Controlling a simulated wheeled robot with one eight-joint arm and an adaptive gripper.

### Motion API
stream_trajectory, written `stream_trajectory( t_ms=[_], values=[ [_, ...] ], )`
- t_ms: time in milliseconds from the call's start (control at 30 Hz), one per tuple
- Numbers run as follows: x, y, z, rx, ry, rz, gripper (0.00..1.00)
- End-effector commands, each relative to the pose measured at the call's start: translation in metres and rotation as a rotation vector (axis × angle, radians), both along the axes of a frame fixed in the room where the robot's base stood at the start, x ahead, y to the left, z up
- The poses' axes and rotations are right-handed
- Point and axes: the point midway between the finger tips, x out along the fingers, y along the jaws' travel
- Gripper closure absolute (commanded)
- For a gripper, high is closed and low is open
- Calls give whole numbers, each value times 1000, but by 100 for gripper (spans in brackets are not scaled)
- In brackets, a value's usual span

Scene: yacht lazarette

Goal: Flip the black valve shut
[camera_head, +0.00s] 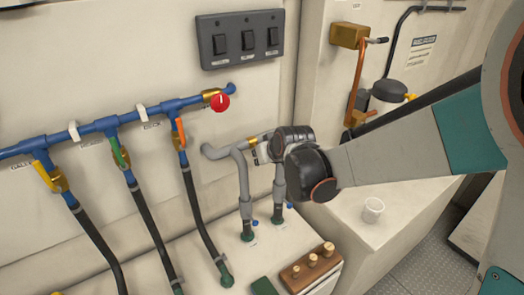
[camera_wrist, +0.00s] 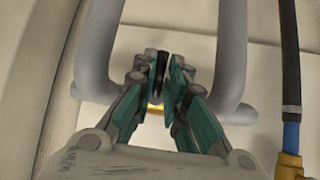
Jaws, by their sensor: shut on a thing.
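The black valve sits on grey pipework on the wall in the head view. Its brass body (camera_head: 252,142) shows just left of my gripper (camera_head: 264,150), and my wrist hides most of the handle there. In the wrist view my gripper (camera_wrist: 165,65) has its green-lined fingers closed together around the black valve handle (camera_wrist: 159,60), of which only a dark narrow piece shows. The brass body shows below and behind the fingers, between the two grey pipes.
Blue manifold pipes (camera_head: 105,125) with yellow, green and orange levers run to the left. A red knob (camera_head: 220,102) is above left of my gripper. A switch panel (camera_head: 241,38) hangs higher up.

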Motion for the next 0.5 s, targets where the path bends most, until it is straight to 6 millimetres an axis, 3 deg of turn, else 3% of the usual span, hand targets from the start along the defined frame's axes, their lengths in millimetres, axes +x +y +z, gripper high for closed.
stream_trajectory(
  t_ms=[367, 400, 467, 500],
  values=[
    [0, -1, -1, 2, 5, -2, 100],
    [-1, -1, -1, 2, 5, -2, 80],
    [-1, -1, -1, 2, 5, -2, 68],
    [-1, -1, -1, 2, 4, -2, 68]
  ],
)
